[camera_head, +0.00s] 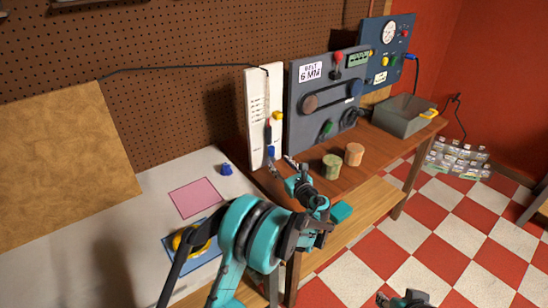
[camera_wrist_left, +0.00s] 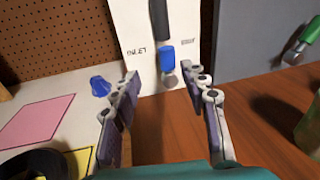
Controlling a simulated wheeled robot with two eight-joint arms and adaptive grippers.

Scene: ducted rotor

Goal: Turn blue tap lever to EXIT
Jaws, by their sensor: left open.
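The blue tap lever (camera_wrist_left: 167,60) hangs below a dark tube on the white panel, pointing roughly straight down. It also shows low on the white panel in the head view (camera_head: 271,151). The word INLET (camera_wrist_left: 136,51) is printed left of it, and a second label (camera_wrist_left: 188,42), hard to read, is on its right. My left gripper (camera_head: 281,166) is open in front of the panel. In the left wrist view its fingertips (camera_wrist_left: 160,74) stand either side of the lever, apparently without touching it. My right gripper (camera_head: 403,299) shows only in part at the bottom edge.
A grey machine panel (camera_head: 312,108) stands right of the white panel. A green cylinder (camera_head: 332,167) and an orange one (camera_head: 354,154) stand on the wooden bench. A small blue knob (camera_head: 226,169) and pink square (camera_head: 195,197) are on the white table to the left.

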